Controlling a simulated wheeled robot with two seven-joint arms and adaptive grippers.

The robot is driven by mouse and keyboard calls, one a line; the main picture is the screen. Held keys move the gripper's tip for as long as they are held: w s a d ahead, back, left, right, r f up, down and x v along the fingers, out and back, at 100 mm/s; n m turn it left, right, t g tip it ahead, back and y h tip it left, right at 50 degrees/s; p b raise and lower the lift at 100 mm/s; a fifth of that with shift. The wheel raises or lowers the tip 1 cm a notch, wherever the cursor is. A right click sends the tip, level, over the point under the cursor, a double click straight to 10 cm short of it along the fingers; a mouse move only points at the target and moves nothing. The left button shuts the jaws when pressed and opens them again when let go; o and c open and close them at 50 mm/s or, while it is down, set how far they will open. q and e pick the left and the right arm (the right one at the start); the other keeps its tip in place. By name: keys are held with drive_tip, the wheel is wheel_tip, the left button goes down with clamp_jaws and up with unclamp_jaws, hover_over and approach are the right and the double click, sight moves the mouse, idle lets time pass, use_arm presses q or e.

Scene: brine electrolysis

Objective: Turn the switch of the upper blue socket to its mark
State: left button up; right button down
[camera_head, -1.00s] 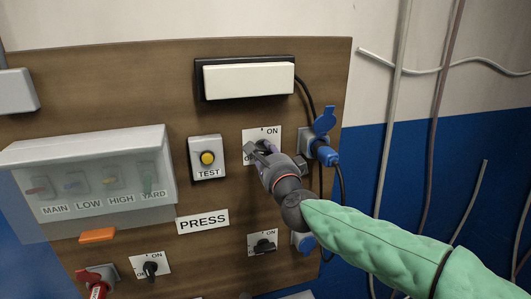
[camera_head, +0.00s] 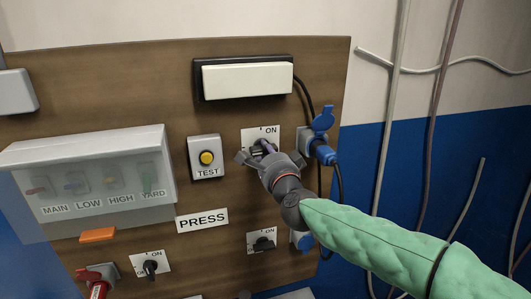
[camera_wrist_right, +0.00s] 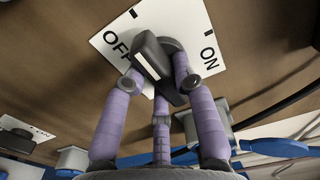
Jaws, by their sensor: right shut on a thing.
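The upper blue socket (camera_head: 322,151) has a raised blue lid and a blue plug in it, right of the white switch plate (camera_head: 247,136). My right gripper (camera_head: 268,151) is at this plate and covers much of it. In the right wrist view, my right gripper (camera_wrist_right: 162,82) is shut on the black switch knob (camera_wrist_right: 152,55), with purple fingers on its sides. The knob's white-striped end points up-left, on the OFF side and away from the ON mark (camera_wrist_right: 210,37). My left gripper is not in view.
A second switch (camera_head: 263,242) and the lower blue socket (camera_head: 303,241) sit below my right arm. A yellow TEST button (camera_head: 207,158) is left of the gripper. A black cable (camera_head: 311,97) hangs by the upper socket. A clear cover (camera_head: 95,180) juts out at left.

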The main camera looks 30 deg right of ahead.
drive_tip(key=c, duration=1)
unclamp_jaws()
drive_tip(key=v, duration=1.2)
drive_tip(key=shift+f, duration=0.1)
